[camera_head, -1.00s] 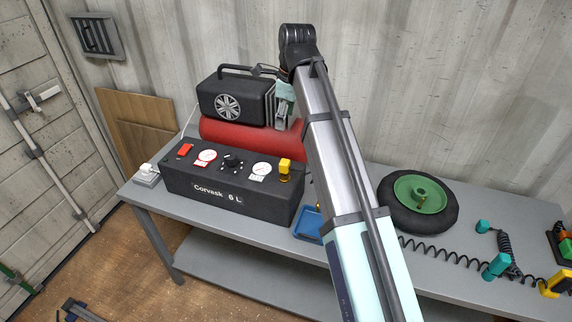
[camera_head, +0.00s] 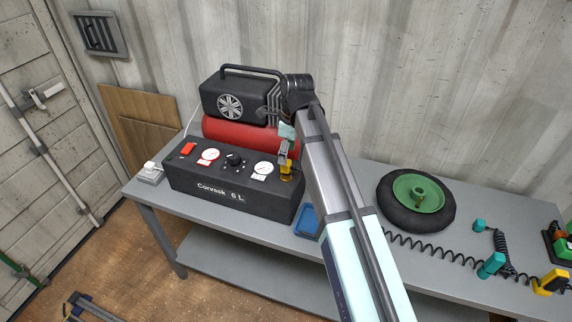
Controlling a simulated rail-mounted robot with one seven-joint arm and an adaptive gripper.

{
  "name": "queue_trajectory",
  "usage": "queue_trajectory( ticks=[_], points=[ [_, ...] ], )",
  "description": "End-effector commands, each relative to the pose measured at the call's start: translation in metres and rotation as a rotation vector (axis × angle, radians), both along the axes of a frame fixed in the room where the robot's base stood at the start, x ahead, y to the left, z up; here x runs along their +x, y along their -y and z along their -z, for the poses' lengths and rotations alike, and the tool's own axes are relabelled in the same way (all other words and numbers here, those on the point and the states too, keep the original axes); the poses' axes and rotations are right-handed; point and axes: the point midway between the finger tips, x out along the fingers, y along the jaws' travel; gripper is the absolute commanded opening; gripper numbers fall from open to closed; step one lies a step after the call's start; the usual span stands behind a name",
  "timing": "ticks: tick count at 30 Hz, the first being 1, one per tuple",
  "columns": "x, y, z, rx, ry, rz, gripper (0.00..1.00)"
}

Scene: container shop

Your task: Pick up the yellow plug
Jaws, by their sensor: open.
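The yellow plug (camera_head: 286,168) sits upright in a fitting at the right end of the black control box (camera_head: 225,195) marked "Corvask 6 L". My gripper (camera_head: 285,158) is open and points down at the plug from just above. Its fingers overlap the plug's top in this view, and I cannot tell whether they touch it or are around it. The upper part of the plug is partly hidden by the fingers.
The box holds a red switch (camera_head: 188,148), gauges and a black knob (camera_head: 233,159). Behind it lie a red tank (camera_head: 240,133) and a black motor (camera_head: 232,100).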

Motion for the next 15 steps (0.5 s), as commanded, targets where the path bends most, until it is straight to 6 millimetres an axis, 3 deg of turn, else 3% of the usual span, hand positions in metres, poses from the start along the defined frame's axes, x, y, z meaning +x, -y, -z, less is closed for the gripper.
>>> queue_trajectory(
  ticks=[8, 15],
  points=[
    [0.000, 0.000, 0.012, -0.001, -0.001, 0.000, 0.65],
    [0.001, 0.000, 0.038, 0.000, -0.002, 0.000, 0.65]
  ],
)
